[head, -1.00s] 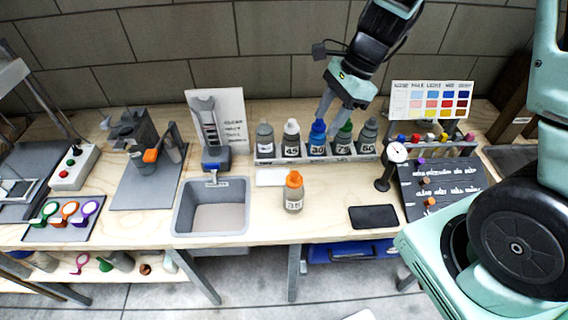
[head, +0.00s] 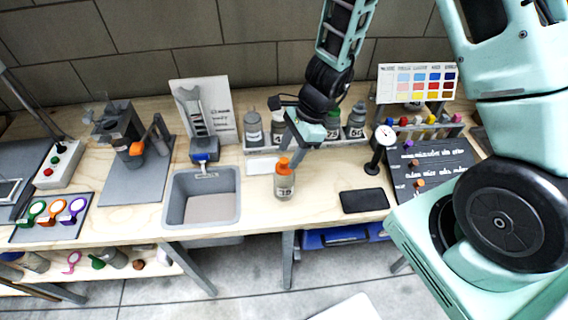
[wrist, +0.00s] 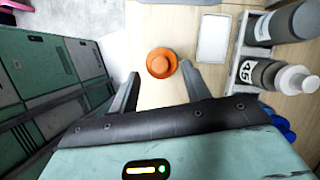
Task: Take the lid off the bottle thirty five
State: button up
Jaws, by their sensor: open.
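The bottle (head: 285,187) with an orange lid (head: 283,163) stands upright on the bench, right of the sink. Its label looks like 35 but is small and blurred. My gripper (head: 290,152) is open, just above and behind the bottle in the head view. In the wrist view, the orange lid (wrist: 161,62) is seen from above, at the gap between the open fingertips of my gripper (wrist: 160,70). The lid is not gripped. The lid hides most of the bottle there.
A rack (head: 262,149) of several bottles stands behind, partly hidden by my arm. A grey sink (head: 171,212) lies left, a black pad (head: 364,201) right, and a dial gauge (head: 384,136) farther right. A white-capped bottle (wrist: 293,79) shows right in the wrist view.

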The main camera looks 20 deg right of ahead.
aim_at(284, 164)
jog(key=shift+x, duration=1.2)
grip_shut()
